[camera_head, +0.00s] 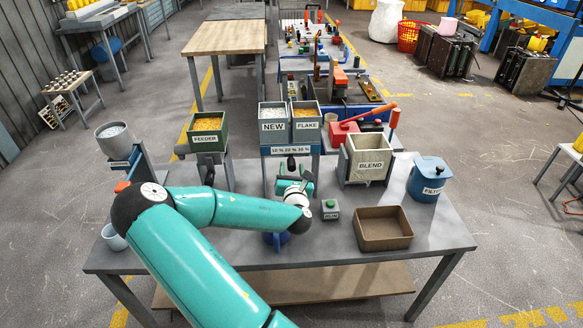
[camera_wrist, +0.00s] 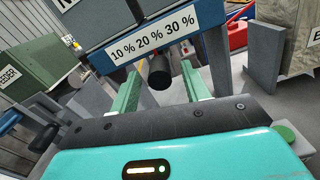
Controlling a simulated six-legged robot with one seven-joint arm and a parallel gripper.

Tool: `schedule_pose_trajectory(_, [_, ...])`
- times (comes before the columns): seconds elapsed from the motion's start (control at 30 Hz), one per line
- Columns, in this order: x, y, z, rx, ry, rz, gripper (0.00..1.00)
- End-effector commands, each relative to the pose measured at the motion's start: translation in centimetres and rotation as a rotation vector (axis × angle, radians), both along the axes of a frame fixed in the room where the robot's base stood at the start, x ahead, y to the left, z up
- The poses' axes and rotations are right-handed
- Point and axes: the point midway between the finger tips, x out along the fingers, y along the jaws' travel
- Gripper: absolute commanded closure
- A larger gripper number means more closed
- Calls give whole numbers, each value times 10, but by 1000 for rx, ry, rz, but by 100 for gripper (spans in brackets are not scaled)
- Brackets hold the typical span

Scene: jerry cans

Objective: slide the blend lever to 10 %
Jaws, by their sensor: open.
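The blend lever shows in the wrist view as a black round knob (camera_wrist: 160,72) below the white scale strip (camera_wrist: 152,35) marked 10 %, 20 %, 30 %. The knob appears roughly below the 20 % mark, but the slanted view leaves its exact setting unclear. My gripper (camera_wrist: 161,76) is open, with one green finger on each side of the knob; I cannot tell whether either touches it. In the head view, the strip (camera_head: 290,150) sits under the NEW bin (camera_head: 274,127) and the FLAKE bin (camera_head: 306,127).
The FEEDER bin (camera_head: 207,135) stands left, the BLEND bin (camera_head: 370,160) right. A green button box (camera_head: 330,209), brown tray (camera_head: 382,230) and blue FILTER pot (camera_head: 428,180) stand on the grey table (camera_head: 330,250). Grey posts flank my fingers.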

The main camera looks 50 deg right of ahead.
Motion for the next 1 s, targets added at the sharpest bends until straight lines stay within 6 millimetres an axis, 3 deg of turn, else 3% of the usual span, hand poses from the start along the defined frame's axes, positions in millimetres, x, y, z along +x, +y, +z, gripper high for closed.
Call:
schedule_pose_trajectory(0.4, [11,-10,0,1,0,1,53])
schedule_pose_trajectory(0.43, [11,-10,0,1,0,1,55])
schedule_pose_trajectory(0.67, [10,-10,0,1,0,1,100])
schedule_pose_trajectory(0.87, [14,-7,0,0,0,3,100])
schedule_pose_trajectory(1.0, [30,6,0,0,1,7,100])
